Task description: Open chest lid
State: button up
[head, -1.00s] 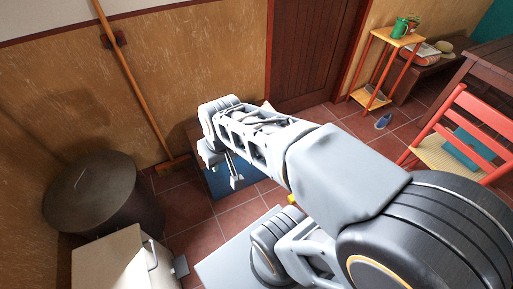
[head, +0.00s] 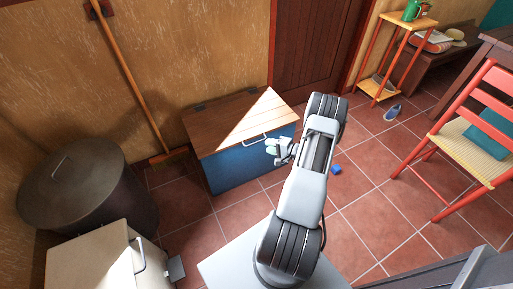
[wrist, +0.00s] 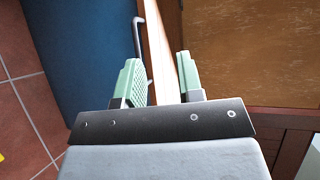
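The chest has a blue body (head: 232,172) and a brown wooden lid (head: 215,125), which lies shut against the wall. A pale bar handle (head: 255,139) is fixed at the lid's front edge. My gripper (head: 271,147) is at the chest's front, close to the right end of the handle. In the wrist view my gripper (wrist: 158,72) is open, with its green fingers apart. The handle (wrist: 139,40) and the sunlit lid edge (wrist: 157,45) show between and beyond the fingers. I cannot tell whether a finger touches the handle.
A dark round bin (head: 85,190) and a pale box (head: 95,262) stand left of the chest. A broom (head: 130,75) leans on the wall. A red chair (head: 470,150) stands at right. Floor before the chest is partly clear.

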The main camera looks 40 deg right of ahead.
jog(key=m+t+h, duration=0.2)
send_near(257, 142)
jog(key=s, duration=0.3)
jog(key=shift+h, duration=0.3)
jog(key=b+x, duration=0.1)
jog(key=x, duration=0.5)
jog(key=b+x, duration=0.2)
jog(key=x, duration=0.5)
jog(key=shift+w+d+r, duration=0.1)
jog(key=shift+w+d, duration=0.05)
jog(key=shift+d, duration=0.05)
jog(key=shift+c, duration=0.2)
grip_shut()
